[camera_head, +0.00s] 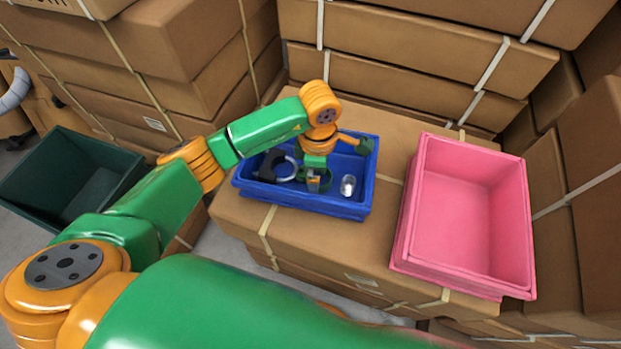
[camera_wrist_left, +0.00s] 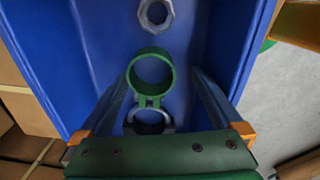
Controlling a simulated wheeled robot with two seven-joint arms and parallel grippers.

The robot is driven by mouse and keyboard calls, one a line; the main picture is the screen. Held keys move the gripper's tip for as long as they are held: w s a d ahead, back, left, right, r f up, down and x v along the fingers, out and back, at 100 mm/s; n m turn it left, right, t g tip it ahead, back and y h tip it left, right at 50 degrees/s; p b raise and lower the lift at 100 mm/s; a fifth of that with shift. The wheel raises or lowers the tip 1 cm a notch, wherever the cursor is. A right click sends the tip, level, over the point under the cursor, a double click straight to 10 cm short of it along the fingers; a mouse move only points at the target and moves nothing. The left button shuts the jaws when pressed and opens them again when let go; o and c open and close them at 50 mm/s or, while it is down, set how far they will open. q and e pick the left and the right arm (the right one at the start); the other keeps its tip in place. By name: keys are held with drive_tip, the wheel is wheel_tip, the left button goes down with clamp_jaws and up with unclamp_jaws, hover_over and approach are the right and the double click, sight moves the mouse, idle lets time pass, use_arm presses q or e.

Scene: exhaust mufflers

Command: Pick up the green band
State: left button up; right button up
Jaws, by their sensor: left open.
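The green band (camera_wrist_left: 150,53) is a ring with a small clamp lug, lying in the blue bin (camera_head: 240,186). In the wrist view it sits between the two fingers of my left gripper (camera_wrist_left: 162,76). The fingers are spread, with space on both sides of the band. In the head view my left gripper (camera_head: 314,184) points down into the bin, and the band (camera_head: 328,180) is partly hidden behind it. I cannot tell how far the fingertips are above the bin floor. My right gripper is not in view.
A dark ring clamp (camera_head: 272,164) lies left of the gripper in the bin. A metal nut (camera_head: 347,186) lies to the right. A pink bin (camera_head: 410,222), empty, stands right of the blue bin on cardboard boxes. A dark green bin (camera_head: 72,142) is at far left. Stacked boxes rise behind.

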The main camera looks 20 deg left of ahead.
use_arm(q)
drive_tip(key=shift+r, duration=0.1)
drive_tip(key=c, duration=1.5)
